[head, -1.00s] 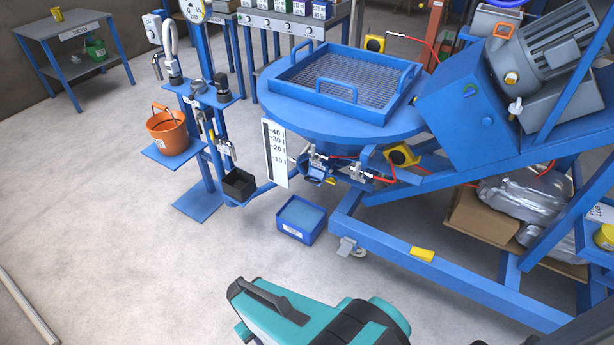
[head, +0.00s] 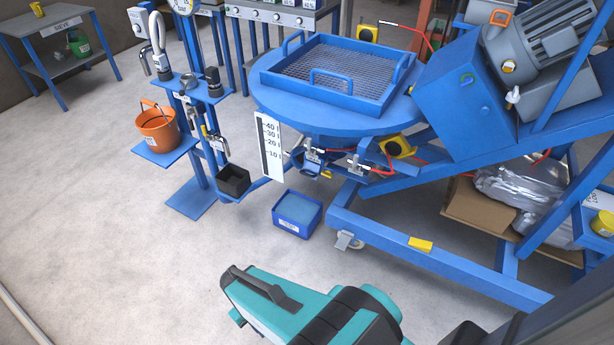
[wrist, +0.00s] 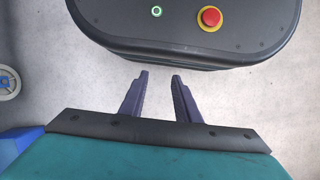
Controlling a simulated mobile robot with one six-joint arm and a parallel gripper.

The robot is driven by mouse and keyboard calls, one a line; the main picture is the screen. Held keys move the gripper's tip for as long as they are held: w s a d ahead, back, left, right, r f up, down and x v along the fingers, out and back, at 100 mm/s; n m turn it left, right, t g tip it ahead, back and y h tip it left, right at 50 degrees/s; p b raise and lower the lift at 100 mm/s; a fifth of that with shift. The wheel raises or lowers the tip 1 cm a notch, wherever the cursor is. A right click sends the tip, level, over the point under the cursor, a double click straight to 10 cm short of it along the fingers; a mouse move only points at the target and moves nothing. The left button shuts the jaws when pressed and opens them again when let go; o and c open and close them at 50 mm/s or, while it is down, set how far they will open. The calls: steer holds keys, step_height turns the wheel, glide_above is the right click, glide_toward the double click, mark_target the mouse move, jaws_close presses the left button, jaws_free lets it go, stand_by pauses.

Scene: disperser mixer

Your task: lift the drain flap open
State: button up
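The mixer's blue round vessel top (head: 280,110) stands at the upper middle of the head view, with a mesh sieve in a blue frame (head: 348,95) on it. Under its front edge is a small blue outlet part (head: 310,165) with metal clamps beside it. The drain flap is probably there, but it is too small and shaded to tell apart or judge. My gripper (wrist: 159,77) shows in the wrist view with its two fingers apart and nothing between them. It points over my own base, far from the vessel. The fingers do not show in the head view.
A blue bin (head: 297,214) stands on the floor below the outlet. A white scale plate (head: 269,146) hangs beside it. A stand to the left holds an orange bucket (head: 158,130) and a black box (head: 233,180). Blue frame beams (head: 430,258) run right. Floor at left is clear.

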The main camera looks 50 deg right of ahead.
steer(key=w+d+m+t+h+b, duration=0.1)
steer(key=w+d+t+h+b, duration=0.6)
steer(key=w+d, duration=1.7)
steer(key=w+d+r+n+t+b, duration=0.15)
steer(key=d+r+t, duration=0.3)
steer(key=d, duration=0.45)
steer(key=w+d+r+n+t, duration=0.1)
steer(key=w+d+r+t, duration=0.3)
steer(key=d, duration=0.5)
steer(key=n+t+y+b, duration=0.4)
steer(key=n+y+b, duration=0.2)
steer(key=n+y, duration=0.15)
glide_toward(309, 176)
steer(key=shift+s+r+g, duration=0.15)
steer(key=shift+s+r, duration=0.15)
steer(key=shift+s, duration=0.2)
steer(key=shift+s+r+g, duration=0.1)
steer(key=shift+s+r, duration=0.2)
steer(key=shift+s, duration=0.2)
steer(key=shift+w, duration=0.15)
steer(key=b+x, duration=0.3)
steer(key=x, duration=1)
steer(key=shift+w+f, duration=0.2)
steer(key=shift+w, duration=0.05)
